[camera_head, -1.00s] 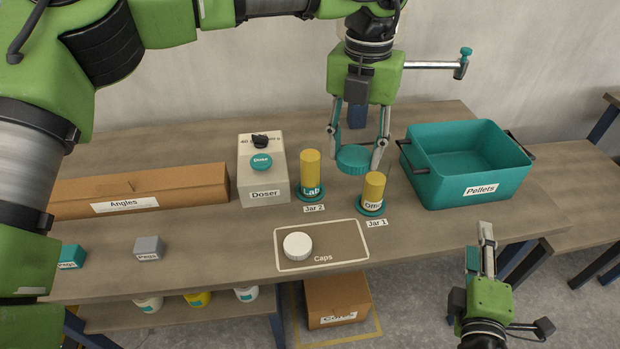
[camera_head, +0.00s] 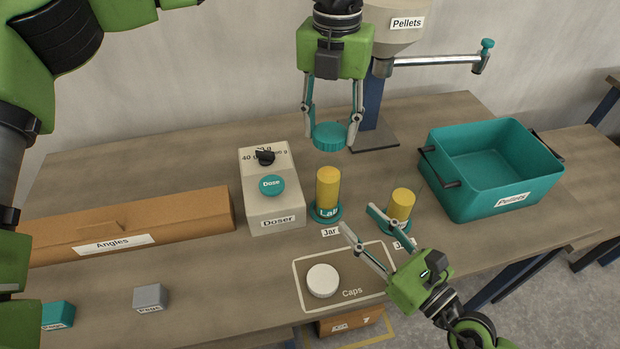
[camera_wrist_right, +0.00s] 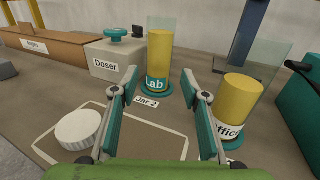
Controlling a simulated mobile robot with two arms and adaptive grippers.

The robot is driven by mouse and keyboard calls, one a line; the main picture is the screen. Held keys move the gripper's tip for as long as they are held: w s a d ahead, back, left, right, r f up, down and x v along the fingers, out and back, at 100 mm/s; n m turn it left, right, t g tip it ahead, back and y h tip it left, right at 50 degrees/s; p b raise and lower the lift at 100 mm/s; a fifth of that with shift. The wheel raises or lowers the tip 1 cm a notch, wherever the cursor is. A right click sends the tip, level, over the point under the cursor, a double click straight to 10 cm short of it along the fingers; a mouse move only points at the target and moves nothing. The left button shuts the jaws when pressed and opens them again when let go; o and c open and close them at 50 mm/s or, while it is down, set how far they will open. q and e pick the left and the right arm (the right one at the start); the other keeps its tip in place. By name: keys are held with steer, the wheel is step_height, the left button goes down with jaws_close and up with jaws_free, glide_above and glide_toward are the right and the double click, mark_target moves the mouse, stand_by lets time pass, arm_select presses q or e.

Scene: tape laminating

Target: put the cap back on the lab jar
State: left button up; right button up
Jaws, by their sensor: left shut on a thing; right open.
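The lab jar (camera_head: 328,190) is a clear jar with yellow contents and a teal "Lab" label. It stands upright and uncapped on a teal ring at the Jar 2 spot, and also shows in the right wrist view (camera_wrist_right: 158,62). My left gripper (camera_head: 331,140) is shut on a teal cap (camera_head: 330,136), held above and behind the lab jar. My right gripper (camera_head: 357,228) is open and empty, low in front of the two jars; in its wrist view its fingers (camera_wrist_right: 158,92) point toward the lab jar, with nothing between them.
The uncapped office jar (camera_head: 402,204) stands right of the lab jar. A white cap (camera_head: 322,280) lies on the Caps area (camera_head: 350,268). The Doser (camera_head: 272,205) is to the left, the Pellets bin (camera_head: 480,185) to the right, and a pellet dispenser (camera_head: 400,35) behind.

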mark_target(335, 195)
arm_select(q)
steer(key=shift+w, duration=0.1)
arm_select(e)
steer(key=shift+w+a, duration=0.1)
arm_select(q)
steer(key=shift+s+d+r, duration=0.25)
steer(key=shift+s, duration=0.15)
arm_select(e)
steer(key=shift+s+d+r, duration=0.1)
steer(key=shift+s+d, duration=0.2)
arm_select(q)
steer(key=shift+w+a+f, duration=0.1)
steer(key=shift+w, duration=0.05)
arm_select(e)
steer(key=shift+w+a, duration=0.4)
steer(key=shift+w, duration=0.05)
steer(key=x, duration=1.1)
jaws_close()
arm_select(q)
steer(key=shift+f, duration=2.45)
